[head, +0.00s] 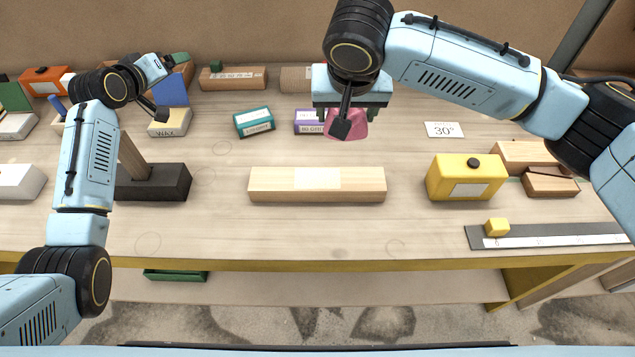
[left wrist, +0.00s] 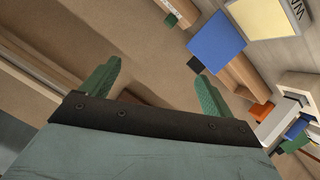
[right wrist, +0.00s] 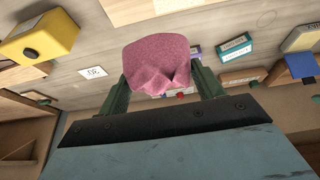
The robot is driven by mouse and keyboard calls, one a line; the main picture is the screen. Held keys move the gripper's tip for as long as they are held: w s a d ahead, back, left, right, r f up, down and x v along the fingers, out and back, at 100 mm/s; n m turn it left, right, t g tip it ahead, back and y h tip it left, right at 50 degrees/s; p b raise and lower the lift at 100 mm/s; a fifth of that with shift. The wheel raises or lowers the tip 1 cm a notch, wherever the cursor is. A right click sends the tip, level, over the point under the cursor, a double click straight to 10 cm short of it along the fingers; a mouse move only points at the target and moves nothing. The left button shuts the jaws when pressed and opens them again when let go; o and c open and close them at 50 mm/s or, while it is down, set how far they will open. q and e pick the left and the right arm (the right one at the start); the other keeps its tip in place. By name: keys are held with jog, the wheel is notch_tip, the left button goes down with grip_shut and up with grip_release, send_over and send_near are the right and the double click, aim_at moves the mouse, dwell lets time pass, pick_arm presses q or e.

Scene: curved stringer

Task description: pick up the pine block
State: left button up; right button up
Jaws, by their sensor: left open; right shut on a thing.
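The pine block (head: 317,184) is a long pale wooden bar with a lighter label on it. It lies lengthwise on the bench in the middle of the head view; part of a pale wooden block also shows at the top of the right wrist view (right wrist: 150,10). My right gripper (head: 348,112) is shut on a pink cloth (right wrist: 157,62), beyond the pine block and above the bench. The cloth hangs crumpled between the green fingers. My left gripper (left wrist: 155,85) is open and empty, at the far left of the bench, away from the pine block.
A yellow box (head: 466,178) stands right of the pine block, and a dark base with a wooden post (head: 160,183) stands left. A steel rule (head: 560,240) with a small yellow cube (head: 497,227) lies front right. The bench in front of the block is clear.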

pick_arm(q)
jog(key=s+d+f+m+g+h, duration=0.25)
jog(key=d+m, duration=0.25)
jog(key=d, duration=0.3)
jog(key=m+g, duration=1.1)
jog(key=m, duration=0.7)
send_near(273, 178)
jog(key=shift+t, duration=0.25)
jog(key=x, duration=1)
jog(key=shift+s+d+f, duration=0.1)
jog(key=shift+s+f, duration=0.15)
jog(key=shift+f, duration=0.15)
jog(key=shift+r, duration=0.1)
jog(key=c, duration=1.5)
notch_tip(273, 178, up, 10)
